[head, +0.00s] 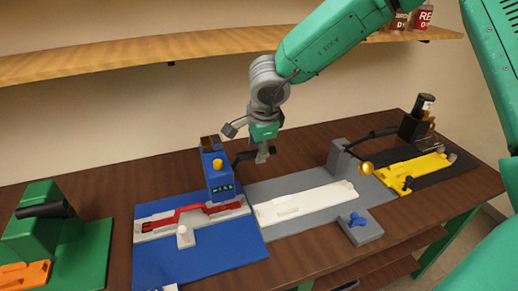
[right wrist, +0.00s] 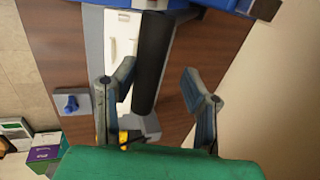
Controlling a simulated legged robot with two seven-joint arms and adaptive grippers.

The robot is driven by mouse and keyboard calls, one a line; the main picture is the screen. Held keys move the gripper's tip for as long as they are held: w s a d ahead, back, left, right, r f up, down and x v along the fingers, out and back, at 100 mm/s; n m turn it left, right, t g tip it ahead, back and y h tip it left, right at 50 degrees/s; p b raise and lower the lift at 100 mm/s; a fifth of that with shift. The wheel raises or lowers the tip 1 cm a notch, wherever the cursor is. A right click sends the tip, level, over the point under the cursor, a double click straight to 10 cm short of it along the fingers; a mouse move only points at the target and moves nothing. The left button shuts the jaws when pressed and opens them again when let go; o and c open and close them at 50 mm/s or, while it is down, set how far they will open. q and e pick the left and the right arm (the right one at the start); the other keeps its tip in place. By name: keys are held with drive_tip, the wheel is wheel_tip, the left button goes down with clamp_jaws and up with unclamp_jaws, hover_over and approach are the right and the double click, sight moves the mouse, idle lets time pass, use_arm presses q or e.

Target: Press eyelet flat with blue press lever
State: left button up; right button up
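A red part (head: 190,213) lies on a pale strip on that base. I cannot make out the eyelet. The dark lever handle (head: 243,157) juts right from the press; it shows as a thick black bar in the right wrist view (right wrist: 152,62). My right gripper (head: 249,141) is open, its two fingers (right wrist: 159,68) apart on either side of the handle. My left gripper is not in view.
A grey station with a white strip (head: 305,203) and a blue knob (head: 357,219) lies right of the press. Beyond it is a yellow fixture (head: 415,172) with a black press. A green station (head: 45,225) stands at left. A wooden shelf (head: 150,55) runs above.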

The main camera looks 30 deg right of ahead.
drive_tip(key=shift+f, duration=0.15)
drive_tip(key=v, duration=0.6)
drive_tip(key=shift+s+f, duration=0.1)
idle(0.5)
idle(0.4)
